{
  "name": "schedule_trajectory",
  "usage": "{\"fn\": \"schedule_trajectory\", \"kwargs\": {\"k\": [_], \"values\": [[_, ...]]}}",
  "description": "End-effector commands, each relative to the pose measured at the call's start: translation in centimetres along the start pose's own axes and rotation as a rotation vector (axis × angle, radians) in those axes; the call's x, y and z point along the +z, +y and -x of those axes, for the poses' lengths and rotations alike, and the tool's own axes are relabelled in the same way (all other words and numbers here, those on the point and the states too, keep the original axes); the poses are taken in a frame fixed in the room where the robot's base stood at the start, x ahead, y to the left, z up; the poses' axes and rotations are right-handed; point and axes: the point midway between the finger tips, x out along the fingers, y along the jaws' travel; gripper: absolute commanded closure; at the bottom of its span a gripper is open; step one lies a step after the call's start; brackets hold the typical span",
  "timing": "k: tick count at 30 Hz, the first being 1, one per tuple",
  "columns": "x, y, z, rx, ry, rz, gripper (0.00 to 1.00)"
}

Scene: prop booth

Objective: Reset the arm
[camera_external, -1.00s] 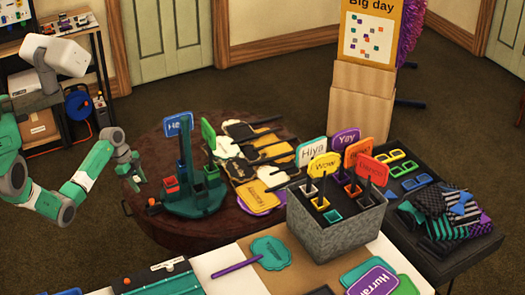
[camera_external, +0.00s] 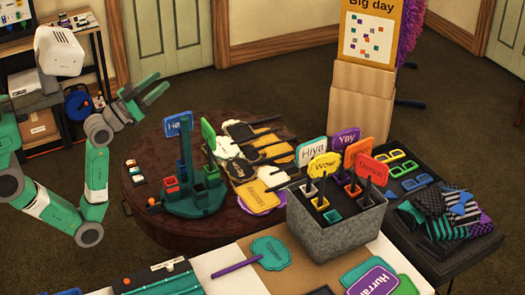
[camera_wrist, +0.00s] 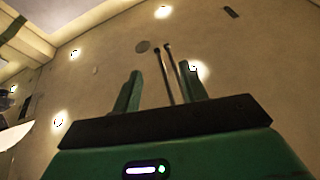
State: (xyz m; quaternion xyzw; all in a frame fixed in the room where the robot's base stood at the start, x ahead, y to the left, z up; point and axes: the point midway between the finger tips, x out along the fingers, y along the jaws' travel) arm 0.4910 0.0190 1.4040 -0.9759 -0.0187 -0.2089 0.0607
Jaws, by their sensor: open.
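My green gripper (camera_external: 158,90) is raised above the left side of the round brown table (camera_external: 150,228). It points up and to the right with its fingers spread, and no sign is in it. In the wrist view my open gripper (camera_wrist: 160,75) faces a pale surface with several bright lights, which looks like the ceiling. Two thin dark rods show between the fingers there; I cannot tell what they are.
A green stand (camera_external: 190,208) with signs stands upright on the round table, beside flat signs. A grey box (camera_external: 335,235) of signs is to the right. A black table (camera_external: 455,262) holds colored frames and cloths. A cardboard stand (camera_external: 360,105) is behind.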

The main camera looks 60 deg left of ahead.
Motion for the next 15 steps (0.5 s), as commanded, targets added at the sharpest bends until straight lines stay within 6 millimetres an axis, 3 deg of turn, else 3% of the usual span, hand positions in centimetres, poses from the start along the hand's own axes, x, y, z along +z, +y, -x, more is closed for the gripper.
{"fn": "schedule_trajectory", "kwargs": {"k": [1,2,3,15], "values": [[-4.2,1.0,1.9,0.003,0.122,0.077,0.57],[-6.6,1.4,3.2,0.003,0.195,0.128,0.57],[-10.8,0.7,1.4,-0.003,0.202,0.135,0.57],[-29.5,-2.0,-7.7,-0.009,0.183,0.113,0.57]]}}
